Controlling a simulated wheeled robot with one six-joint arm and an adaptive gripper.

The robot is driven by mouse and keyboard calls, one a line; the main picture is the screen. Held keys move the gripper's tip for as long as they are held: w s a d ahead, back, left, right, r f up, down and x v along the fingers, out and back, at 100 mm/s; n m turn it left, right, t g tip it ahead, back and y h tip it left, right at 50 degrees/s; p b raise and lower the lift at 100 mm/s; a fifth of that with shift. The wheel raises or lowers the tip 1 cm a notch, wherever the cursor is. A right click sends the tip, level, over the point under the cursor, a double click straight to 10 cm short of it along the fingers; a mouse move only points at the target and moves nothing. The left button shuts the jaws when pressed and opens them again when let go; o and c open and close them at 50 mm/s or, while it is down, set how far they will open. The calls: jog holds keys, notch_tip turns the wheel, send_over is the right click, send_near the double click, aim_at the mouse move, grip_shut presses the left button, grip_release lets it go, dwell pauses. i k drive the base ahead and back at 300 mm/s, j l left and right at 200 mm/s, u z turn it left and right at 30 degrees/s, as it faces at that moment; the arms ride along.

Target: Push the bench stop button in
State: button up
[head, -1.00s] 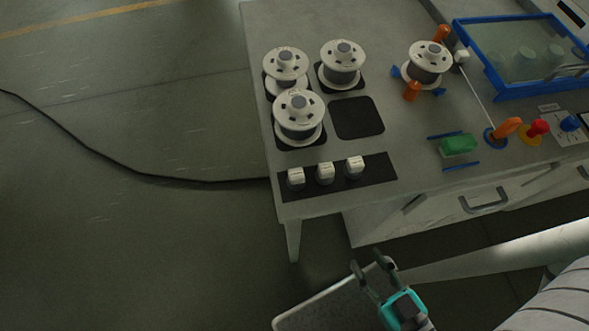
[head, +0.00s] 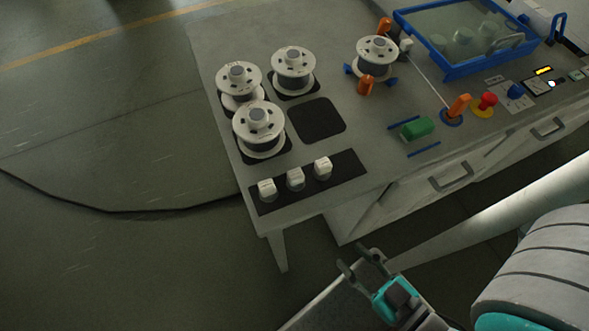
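The stop button is a red mushroom head (head: 488,99) on a yellow base, near the front edge of the bench (head: 375,160), at its right part. From this view I cannot tell whether it is in or out. My gripper (head: 362,262) is low in front of the bench, left of and well apart from the button. Its two dark fingers are spread, with nothing between them.
An orange lever (head: 459,104) stands just left of the button and a blue knob (head: 516,91) just right. A green block (head: 417,128) lies between blue rails. Wire spools (head: 259,130) and white-topped pieces (head: 295,179) fill the left. A blue-framed tank (head: 465,42) is behind.

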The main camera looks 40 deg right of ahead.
aim_at(488, 98)
jog(key=k+l, duration=0.1)
jog(key=l, duration=0.35)
jog(key=k+l, duration=0.1)
jog(key=l, duration=0.4)
jog(key=k+l, duration=0.1)
jog(key=l, duration=0.35)
jog(key=k+l, duration=0.1)
jog(key=l, duration=0.35)
jog(key=k+l, duration=0.1)
jog(key=l, duration=0.4)
jog(key=k+l+u, duration=0.15)
jog(key=u, duration=0.25)
jog(key=k+u, duration=0.75)
jog(key=i, duration=0.1)
